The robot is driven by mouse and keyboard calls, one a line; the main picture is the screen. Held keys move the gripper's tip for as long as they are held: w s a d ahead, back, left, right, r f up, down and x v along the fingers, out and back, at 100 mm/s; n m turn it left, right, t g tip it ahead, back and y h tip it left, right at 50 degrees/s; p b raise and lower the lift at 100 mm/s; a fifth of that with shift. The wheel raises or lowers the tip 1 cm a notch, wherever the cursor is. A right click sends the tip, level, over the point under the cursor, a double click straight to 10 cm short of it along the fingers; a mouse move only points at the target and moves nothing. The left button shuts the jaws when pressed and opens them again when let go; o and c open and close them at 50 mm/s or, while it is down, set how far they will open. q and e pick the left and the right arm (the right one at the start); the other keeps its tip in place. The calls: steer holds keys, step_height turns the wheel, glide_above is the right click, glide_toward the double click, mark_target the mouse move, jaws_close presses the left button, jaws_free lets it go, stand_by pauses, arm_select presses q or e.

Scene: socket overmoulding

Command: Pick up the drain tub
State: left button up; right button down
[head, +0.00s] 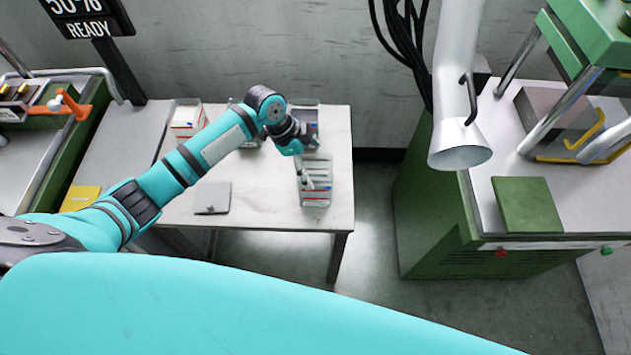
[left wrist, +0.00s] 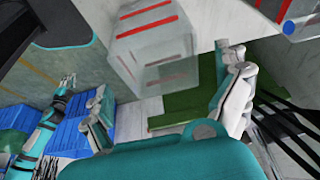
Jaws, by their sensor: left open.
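The likely drain tub is a clear, box-shaped tub with red stripes (head: 316,190), at the right front of the white table. In the left wrist view the tub (left wrist: 152,45) is large and see-through, in front of the fingers. My left gripper (head: 304,174) is over the tub in the head view and partly hides it. In the left wrist view its fingers (left wrist: 167,78) are spread apart, with nothing held between them. I cannot tell whether a finger touches the tub. Another teal arm, likely my right one, shows small in the left wrist view; its gripper (left wrist: 68,80) is too small to read.
The white table (head: 260,205) also holds a red-and-white box (head: 187,118), a grey plate (head: 212,198) and containers behind my wrist. A green press (head: 440,200) stands to the right with a white duct (head: 458,100) hanging near it. Blue crates (left wrist: 70,140) show in the left wrist view.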

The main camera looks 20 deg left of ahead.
mark_target(319, 168)
arm_select(q)
steer(key=x, duration=0.3)
steer(key=shift+d+f+p, duration=0.15)
steer(key=shift+d+p, duration=0.15)
steer(key=c, duration=1.3)
